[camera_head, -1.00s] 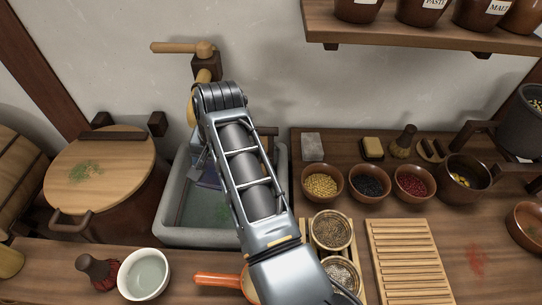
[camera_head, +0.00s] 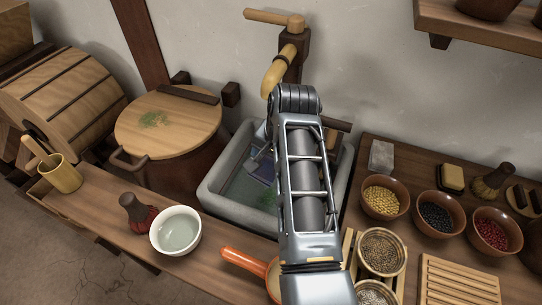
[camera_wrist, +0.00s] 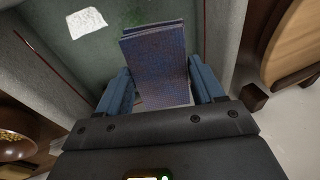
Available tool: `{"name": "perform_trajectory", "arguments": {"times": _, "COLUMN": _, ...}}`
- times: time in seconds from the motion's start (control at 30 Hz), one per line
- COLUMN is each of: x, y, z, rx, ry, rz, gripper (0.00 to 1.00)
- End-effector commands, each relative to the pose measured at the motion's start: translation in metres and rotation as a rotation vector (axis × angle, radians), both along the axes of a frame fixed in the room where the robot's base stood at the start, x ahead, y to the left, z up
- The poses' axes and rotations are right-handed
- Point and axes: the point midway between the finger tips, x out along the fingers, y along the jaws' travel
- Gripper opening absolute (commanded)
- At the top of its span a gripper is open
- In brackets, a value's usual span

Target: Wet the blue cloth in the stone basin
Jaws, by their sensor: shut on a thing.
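The blue cloth (camera_wrist: 155,62) stands as a folded, flat bundle between the two blue fingers of my gripper (camera_wrist: 158,88) in the wrist view. My gripper is shut on it. In the head view the cloth (camera_head: 263,171) shows as a small dark blue patch, partly hidden by my arm. The grey stone basin (camera_head: 213,198) is around and below the gripper, with a greenish inside. My gripper and the cloth are over or within the basin; I cannot tell whether the cloth touches water or the floor. My arm hides the basin's right part.
A wooden tap (camera_head: 277,72) rises behind the basin, close to my arm. A round-lidded tub (camera_head: 165,125) stands left. A white bowl (camera_head: 175,232) and an orange-handled pan (camera_head: 245,260) are in front. Bowls of grain (camera_head: 383,196) stand right. A pale patch (camera_wrist: 87,22) shows inside the basin.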

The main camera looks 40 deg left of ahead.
Motion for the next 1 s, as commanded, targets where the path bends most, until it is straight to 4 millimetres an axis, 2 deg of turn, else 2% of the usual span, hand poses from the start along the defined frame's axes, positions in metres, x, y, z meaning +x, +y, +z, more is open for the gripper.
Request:
{"name": "perform_trajectory", "arguments": {"times": 0.6, "x": 0.000, "y": 0.000, "z": -0.058, "rx": -0.001, "ry": 0.000, "rz": -0.001, "gripper": 0.43}}
{"name": "perform_trajectory", "arguments": {"times": 1.0, "x": 0.000, "y": 0.000, "z": -0.080, "rx": 0.000, "ry": 0.000, "rz": 0.000, "gripper": 0.43}}
